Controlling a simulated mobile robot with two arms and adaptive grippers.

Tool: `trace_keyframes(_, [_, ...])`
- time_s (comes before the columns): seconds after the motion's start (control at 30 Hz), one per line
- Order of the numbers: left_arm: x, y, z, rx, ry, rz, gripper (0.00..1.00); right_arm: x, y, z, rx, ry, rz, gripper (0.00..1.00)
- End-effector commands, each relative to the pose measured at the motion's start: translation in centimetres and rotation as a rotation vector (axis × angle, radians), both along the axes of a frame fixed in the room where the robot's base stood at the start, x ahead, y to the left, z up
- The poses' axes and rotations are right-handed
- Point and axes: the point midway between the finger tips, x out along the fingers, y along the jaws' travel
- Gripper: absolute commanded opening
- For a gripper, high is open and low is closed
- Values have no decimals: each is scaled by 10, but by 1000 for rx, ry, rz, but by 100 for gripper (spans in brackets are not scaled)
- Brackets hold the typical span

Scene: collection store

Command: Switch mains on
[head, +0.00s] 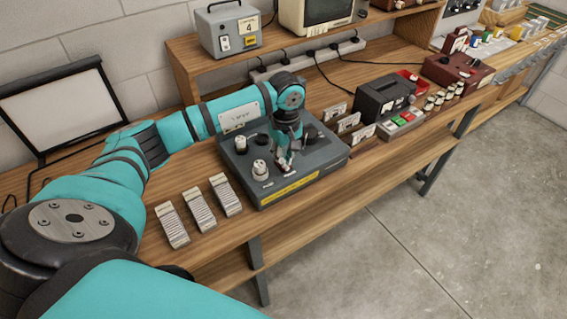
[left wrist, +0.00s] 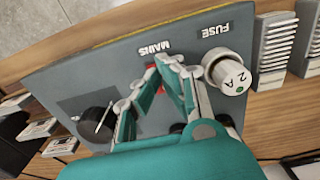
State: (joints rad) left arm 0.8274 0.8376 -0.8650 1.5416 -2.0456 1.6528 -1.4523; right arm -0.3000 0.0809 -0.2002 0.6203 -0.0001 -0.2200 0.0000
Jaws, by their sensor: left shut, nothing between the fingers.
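A dark grey control box (head: 325,163) with a yellow strip on its front edge stands on the wooden bench. My left gripper (head: 284,163) is over its top panel near the front edge, shut and empty. In the left wrist view the fingertips (left wrist: 167,62) are close together beside the upside-down MAINS label (left wrist: 155,48). A small red part (left wrist: 152,66), apparently the mains switch, shows beside the fingertips, mostly hidden; its position and any contact cannot be told. A round fuse holder (left wrist: 228,73) marked "2 A" sits beside the FUSE label. My right gripper is not in view.
A black knob (left wrist: 97,121) stands on the panel. Several ribbed pale blocks (head: 199,210) lie left of the box. White cards (head: 348,123) and a black device (head: 378,98) stand to its right. A grey unit (head: 228,28) sits on the shelf behind.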

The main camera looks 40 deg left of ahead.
Motion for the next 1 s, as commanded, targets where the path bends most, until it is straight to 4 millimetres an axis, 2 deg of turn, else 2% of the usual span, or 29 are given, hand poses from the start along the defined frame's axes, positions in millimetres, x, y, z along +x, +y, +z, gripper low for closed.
trace_keyframes(0.7, [0, 0, -12, 0, 1, 0, 0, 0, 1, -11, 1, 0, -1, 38])
trace_keyframes(1.0, [-1, 0, -1, 0, 2, 0, 0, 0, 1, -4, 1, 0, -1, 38])
